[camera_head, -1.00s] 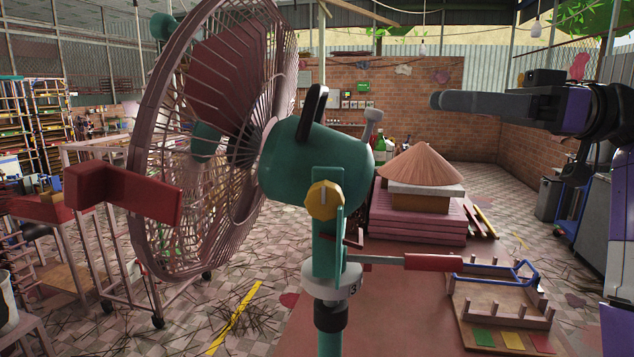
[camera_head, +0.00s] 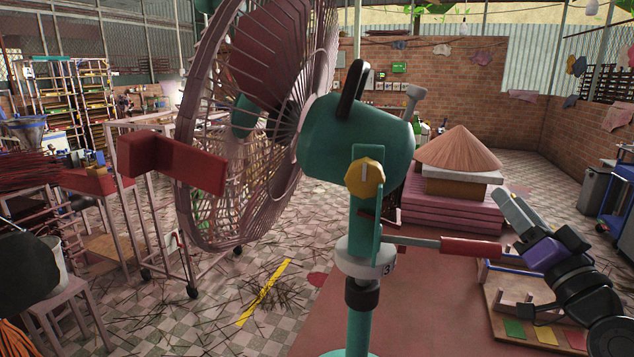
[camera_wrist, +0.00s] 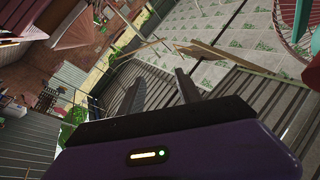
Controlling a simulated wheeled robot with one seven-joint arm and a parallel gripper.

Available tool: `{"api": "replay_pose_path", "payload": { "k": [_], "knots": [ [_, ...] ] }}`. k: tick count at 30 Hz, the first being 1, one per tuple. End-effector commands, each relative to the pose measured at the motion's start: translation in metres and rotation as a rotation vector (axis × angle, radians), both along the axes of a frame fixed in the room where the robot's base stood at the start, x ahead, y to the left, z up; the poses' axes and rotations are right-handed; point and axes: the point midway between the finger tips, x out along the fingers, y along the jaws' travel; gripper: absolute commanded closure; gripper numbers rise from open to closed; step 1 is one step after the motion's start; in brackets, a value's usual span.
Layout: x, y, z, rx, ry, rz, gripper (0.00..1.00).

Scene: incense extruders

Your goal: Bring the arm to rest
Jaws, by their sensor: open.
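My gripper (camera_head: 514,204) is at the right in the head view, with grey fingers pointing up and to the left from its purple body. The fingers stand apart and nothing shows between them. In the wrist view my gripper (camera_wrist: 157,84) has two dark parted fingers, seen against a tilted view of striped and tiled surfaces. In the picture it lies just right of the red-gripped lever (camera_head: 470,248) on the green fan stand; whether they touch cannot be told.
A large fan (camera_head: 250,120) with a teal motor housing fills the middle. A conical straw hat (camera_head: 458,148) tops a stack behind it. A wooden peg rack (camera_head: 500,305) stands partly hidden behind my arm.

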Motion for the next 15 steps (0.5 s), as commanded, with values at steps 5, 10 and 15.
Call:
{"api": "replay_pose_path", "payload": {
  "k": [5,10,15],
  "knots": [
    [-0.041,0.003,-0.076,-0.001,0.035,-0.135,0.59],
    [-0.091,0.013,-0.13,-0.033,0.062,-0.234,0.59],
    [-0.148,0.029,-0.172,-0.09,0.091,-0.301,0.59]
  ]
}}
